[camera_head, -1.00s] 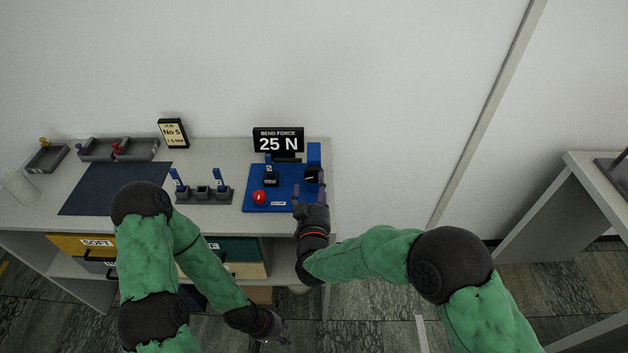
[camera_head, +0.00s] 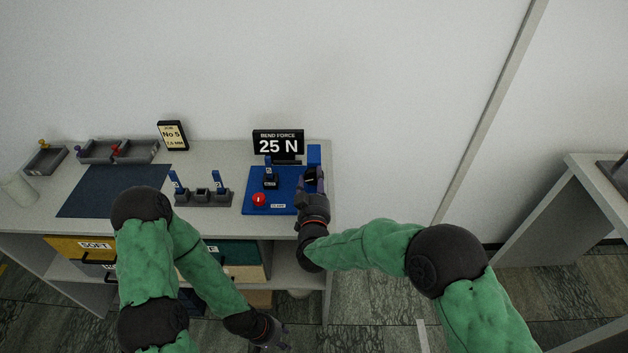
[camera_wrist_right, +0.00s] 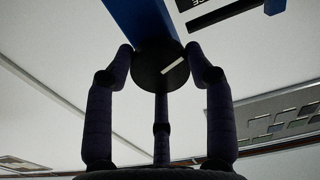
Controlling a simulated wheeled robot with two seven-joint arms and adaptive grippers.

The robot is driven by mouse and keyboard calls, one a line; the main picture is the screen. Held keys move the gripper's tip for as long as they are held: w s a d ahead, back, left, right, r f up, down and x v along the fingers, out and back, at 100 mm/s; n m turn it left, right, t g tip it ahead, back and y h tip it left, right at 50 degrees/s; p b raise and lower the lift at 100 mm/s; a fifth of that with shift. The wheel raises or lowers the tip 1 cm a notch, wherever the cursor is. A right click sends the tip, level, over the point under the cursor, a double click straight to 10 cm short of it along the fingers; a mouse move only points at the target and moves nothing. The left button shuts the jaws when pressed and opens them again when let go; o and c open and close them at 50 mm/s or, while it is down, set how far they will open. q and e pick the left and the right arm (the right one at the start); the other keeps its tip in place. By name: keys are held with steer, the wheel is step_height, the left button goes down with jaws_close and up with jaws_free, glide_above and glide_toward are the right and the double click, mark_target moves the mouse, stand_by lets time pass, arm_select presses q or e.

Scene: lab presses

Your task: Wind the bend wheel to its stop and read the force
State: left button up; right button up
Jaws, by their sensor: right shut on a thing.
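The bend wheel, a black disc with a pale mark, sits on a blue upright at the right of the blue press. It fills the middle of the right wrist view as a black wheel (camera_wrist_right: 158,72). My right gripper (camera_head: 312,184) has its fingers around the wheel's rim, shut on it. The pale mark is tilted in the wrist view. The force display (camera_head: 278,144) reads "BEND FORCE 25 N". The blue press base (camera_head: 285,203) carries a red button (camera_head: 259,200) and a black holder with a blue piece (camera_head: 270,178). My left gripper (camera_head: 275,337) hangs low in front of the shelf; its jaws are unclear.
A grey rack (camera_head: 203,199) with blue-topped pieces stands left of the press. A dark mat (camera_head: 100,200), grey trays (camera_head: 118,151) and a "No 5" sign (camera_head: 172,135) lie further left. Drawers, one marked SOFT (camera_head: 95,246), sit below the top.

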steer(key=shift+w+r+m+b, duration=0.1)
steer(key=shift+r+m+b, duration=0.2)
steer(key=shift+m+b, duration=0.6)
steer(key=shift+r+m, duration=0.15)
steer(key=shift+m, duration=0.25)
steer(key=shift+r, duration=0.1)
steer(key=o, duration=1.2)
steer(key=shift+c, duration=0.2)
steer(key=shift+f, duration=0.25)
steer(key=s, duration=1.2)
